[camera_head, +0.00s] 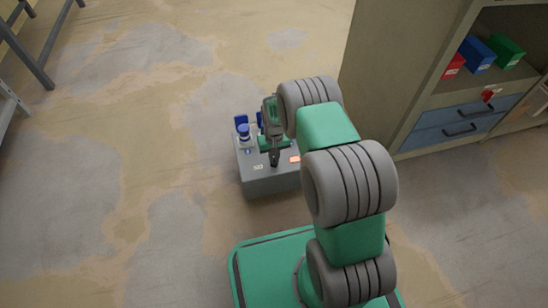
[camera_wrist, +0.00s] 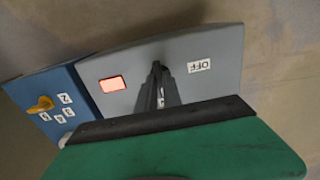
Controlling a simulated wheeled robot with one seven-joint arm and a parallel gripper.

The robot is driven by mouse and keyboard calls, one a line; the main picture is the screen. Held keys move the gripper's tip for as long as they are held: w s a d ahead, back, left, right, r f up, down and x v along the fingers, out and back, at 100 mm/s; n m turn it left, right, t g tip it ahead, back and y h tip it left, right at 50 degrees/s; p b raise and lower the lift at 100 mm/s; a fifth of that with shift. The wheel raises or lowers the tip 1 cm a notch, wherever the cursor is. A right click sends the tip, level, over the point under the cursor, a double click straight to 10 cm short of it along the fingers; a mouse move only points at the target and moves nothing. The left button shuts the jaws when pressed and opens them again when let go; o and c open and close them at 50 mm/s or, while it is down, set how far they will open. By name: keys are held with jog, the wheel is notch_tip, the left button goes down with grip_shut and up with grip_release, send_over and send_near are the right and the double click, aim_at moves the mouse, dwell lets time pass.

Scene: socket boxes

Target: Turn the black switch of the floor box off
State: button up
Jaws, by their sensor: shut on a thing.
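The floor box is a grey box (camera_head: 262,186) standing on the floor in the middle of the head view. Its grey panel (camera_wrist: 217,45) fills much of the wrist view, with a lit red lamp (camera_wrist: 112,84) and a white OFF label (camera_wrist: 200,66). The black switch (camera_wrist: 157,68) lies between lamp and label, mostly hidden by my fingers. My gripper (camera_wrist: 161,92) is shut on it, fingers pointing at the panel. In the head view my gripper (camera_head: 274,157) reaches the box top from above, next to the glowing lamp (camera_head: 295,159).
A blue panel (camera_wrist: 70,92) with a yellow knob (camera_wrist: 41,105) and numbers adjoins the grey panel. A blue-capped part (camera_head: 244,132) stands on the box's left. A cabinet (camera_head: 395,75) with drawers is at the right.

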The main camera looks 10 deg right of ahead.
jog(key=shift+n, duration=0.3)
grip_shut()
jog(key=n, duration=0.4)
jog(key=shift+p, duration=0.35)
jog(key=n, duration=0.4)
jog(key=shift+n, duration=0.4)
jog(key=n, duration=0.4)
jog(key=shift+n+p, duration=0.3)
jog(key=shift+p, duration=0.1)
jog(key=shift+a+n, duration=0.1)
jog(key=shift+n, duration=1.8)
jog(key=o, duration=0.5)
grip_release()
jog(key=shift+o, duration=0.8)
